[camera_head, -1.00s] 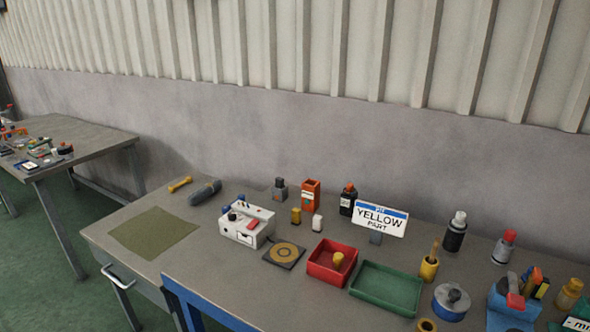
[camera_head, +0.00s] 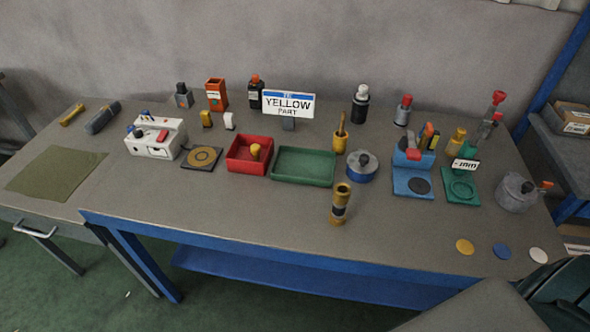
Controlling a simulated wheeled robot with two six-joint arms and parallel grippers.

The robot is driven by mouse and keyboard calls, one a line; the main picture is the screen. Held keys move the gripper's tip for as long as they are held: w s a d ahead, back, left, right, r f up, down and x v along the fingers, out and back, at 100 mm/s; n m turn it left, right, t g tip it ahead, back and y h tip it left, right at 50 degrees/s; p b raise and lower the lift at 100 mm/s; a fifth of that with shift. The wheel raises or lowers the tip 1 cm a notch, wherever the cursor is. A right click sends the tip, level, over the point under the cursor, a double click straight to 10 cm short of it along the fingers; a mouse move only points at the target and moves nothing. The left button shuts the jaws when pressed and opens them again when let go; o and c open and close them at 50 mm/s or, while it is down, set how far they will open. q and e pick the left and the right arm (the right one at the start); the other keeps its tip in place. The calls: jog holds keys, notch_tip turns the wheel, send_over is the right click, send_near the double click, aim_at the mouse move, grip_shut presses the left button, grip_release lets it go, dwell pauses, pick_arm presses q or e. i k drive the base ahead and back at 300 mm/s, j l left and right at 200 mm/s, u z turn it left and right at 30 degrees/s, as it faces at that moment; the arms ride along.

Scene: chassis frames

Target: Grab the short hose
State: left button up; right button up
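No piece in the camera_head view is clearly marked as the short hose. A short brass-yellow tube (camera_head: 340,205) with a dark band and an open top stands upright near the front middle of the workbench. A dark grey rounded cylinder (camera_head: 103,117) lies at the back left, beside a thin yellow piece (camera_head: 71,115). I cannot tell which of these is the hose.
The workbench (camera_head: 270,218) has clear room along its front. A white box (camera_head: 155,142) is left; a round metal pot (camera_head: 514,193) is right.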

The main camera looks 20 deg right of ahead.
aim_at(337, 215)
jog(key=z, duration=1.05)
jog(key=j, duration=0.65)
jog(key=i+z, duration=0.05)
